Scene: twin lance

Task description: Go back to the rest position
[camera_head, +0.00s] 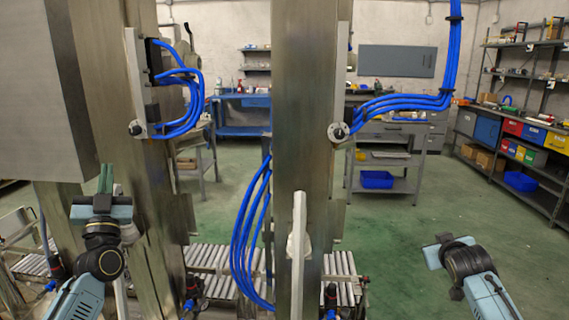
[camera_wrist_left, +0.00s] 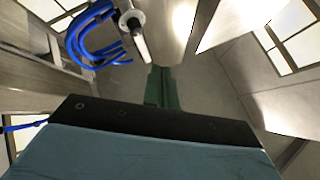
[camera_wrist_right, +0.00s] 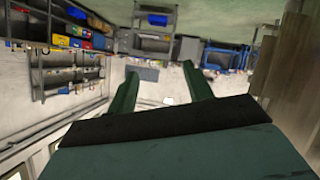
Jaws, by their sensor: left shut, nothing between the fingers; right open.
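My left gripper (camera_head: 106,178) is at the left of the head view, pointing up in front of a steel column. Its green fingers are together with nothing between them, as the left wrist view (camera_wrist_left: 162,88) also shows. My right gripper's body shows at the lower right of the head view, over the green floor; its fingers are hard to make out there. In the right wrist view the right gripper (camera_wrist_right: 158,82) has its two green fingers spread well apart and empty. Neither gripper touches anything that I can see.
Tall steel columns (camera_head: 300,110) with blue hoses (camera_head: 395,103) stand close in front, left and middle. A roller conveyor (camera_head: 340,270) runs low behind them. A bench with a blue bin (camera_head: 376,179) and shelves stand farther back. The green floor at right is free.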

